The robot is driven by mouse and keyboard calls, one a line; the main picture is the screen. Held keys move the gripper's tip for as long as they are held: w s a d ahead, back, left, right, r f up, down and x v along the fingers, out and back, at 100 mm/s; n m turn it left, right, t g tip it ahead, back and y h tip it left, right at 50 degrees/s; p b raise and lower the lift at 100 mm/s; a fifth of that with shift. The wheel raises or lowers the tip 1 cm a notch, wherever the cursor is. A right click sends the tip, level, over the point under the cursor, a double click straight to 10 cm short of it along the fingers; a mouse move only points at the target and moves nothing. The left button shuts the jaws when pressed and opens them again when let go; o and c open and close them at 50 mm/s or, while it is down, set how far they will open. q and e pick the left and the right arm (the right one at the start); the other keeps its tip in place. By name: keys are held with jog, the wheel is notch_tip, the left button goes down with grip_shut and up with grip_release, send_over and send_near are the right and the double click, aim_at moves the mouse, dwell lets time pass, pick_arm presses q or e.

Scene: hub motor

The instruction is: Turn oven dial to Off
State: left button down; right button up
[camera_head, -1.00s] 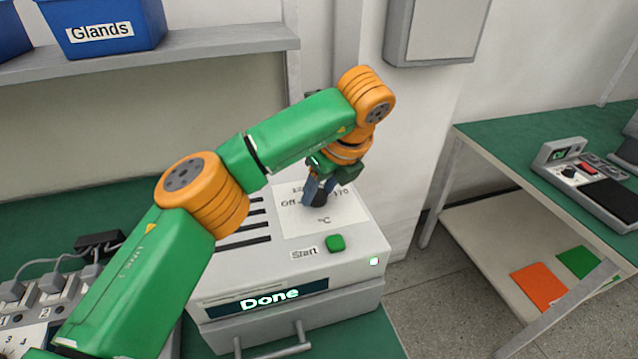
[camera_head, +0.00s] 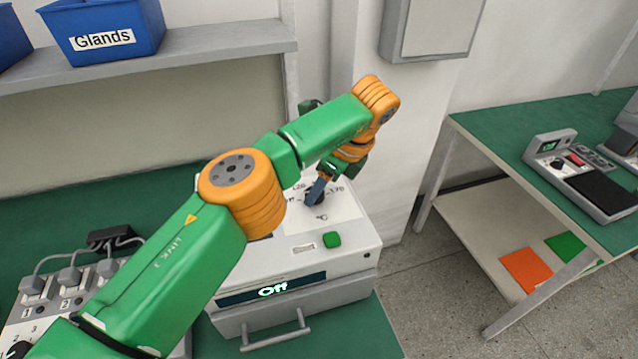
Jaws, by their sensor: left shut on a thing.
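The white oven (camera_head: 355,243) stands on the green bench, and its front display (camera_head: 272,290) reads "Off". The dark dial (camera_head: 315,198) is on the oven's top panel, with "Off", "120" and "170" marked around it. My left gripper (camera_head: 316,192) points down at the dial and is shut on it; its fingers and arm hide part of the dial and the labels. The dial's exact pointer direction cannot be made out. A green start button (camera_head: 332,240) is near the front of the top. My right gripper is not in view.
A blue "Glands" bin (camera_head: 105,28) sits on the shelf above. A grey box (camera_head: 430,28) is on the wall. A second green table (camera_head: 500,130) with devices stands at right.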

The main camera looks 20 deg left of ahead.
pick_arm(q)
jog(key=shift+c, duration=1.7)
grip_release()
jog(key=shift+f, duration=0.1)
jog(key=v, duration=0.2)
jog(key=shift+r, duration=0.45)
jog(key=p+v, duration=0.4)
jog(key=p, duration=0.1)
jog(key=shift+s+d+r, duration=0.1)
jog(key=shift+d+r, duration=0.05)
jog(key=shift+r, duration=0.05)
jog(key=shift+f, duration=0.15)
